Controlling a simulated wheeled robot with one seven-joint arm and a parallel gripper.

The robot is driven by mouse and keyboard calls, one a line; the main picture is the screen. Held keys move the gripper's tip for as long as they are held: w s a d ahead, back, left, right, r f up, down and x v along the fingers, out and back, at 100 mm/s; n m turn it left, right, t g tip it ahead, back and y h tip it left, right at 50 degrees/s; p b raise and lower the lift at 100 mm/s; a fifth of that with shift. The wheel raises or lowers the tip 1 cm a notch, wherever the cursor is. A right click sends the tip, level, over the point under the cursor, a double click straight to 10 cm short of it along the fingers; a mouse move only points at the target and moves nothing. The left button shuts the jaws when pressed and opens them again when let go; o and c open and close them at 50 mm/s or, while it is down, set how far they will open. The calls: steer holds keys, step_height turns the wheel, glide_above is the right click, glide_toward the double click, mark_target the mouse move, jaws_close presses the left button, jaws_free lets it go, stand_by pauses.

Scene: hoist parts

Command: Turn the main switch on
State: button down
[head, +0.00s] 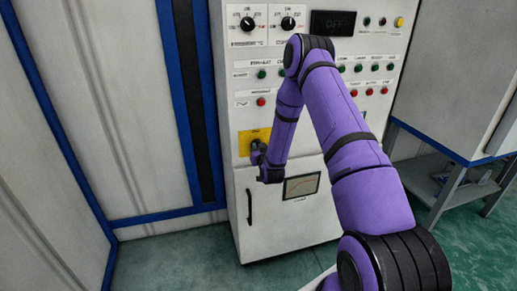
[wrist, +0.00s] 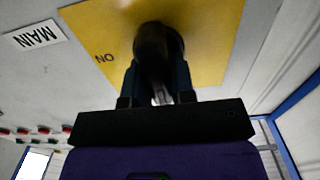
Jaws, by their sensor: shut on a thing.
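The main switch has a yellow plate (wrist: 105,28) with a dark rotary knob (wrist: 157,40) on it. In the wrist view the plate carries letters that read NO from this side, and a white MAIN label (wrist: 32,36) is beside it. My gripper (wrist: 160,80) is at the knob with its two dark fingers closed around it. The fingers hide part of the knob, so its exact angle is hard to tell. In the head view the yellow plate (head: 244,143) is low on the white panel, and my gripper (head: 259,150) is against it.
The white control cabinet (head: 285,225) has rows of lamps and buttons, two dials and a dark display (head: 333,23) that reads OFF. A black door handle (head: 249,206) is below the switch. A blue-framed wall stands left, and a metal bench (head: 455,180) stands right.

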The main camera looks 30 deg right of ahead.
steer(key=shift+m, duration=0.3)
steer(key=m, duration=0.4)
steer(key=shift+s+d+f, duration=0.1)
steer(key=shift+d, duration=0.1)
steer(key=m, duration=0.4)
steer(key=shift+d, duration=0.1)
steer(key=m, duration=0.4)
steer(key=shift+f+m, duration=0.15)
steer(key=shift+m, duration=0.15)
steer(key=m, duration=0.4)
steer(key=shift+f+m, duration=0.15)
steer(key=shift+m, duration=0.15)
steer(key=c, duration=1)
jaws_free()
steer(key=shift+o, duration=0.2)
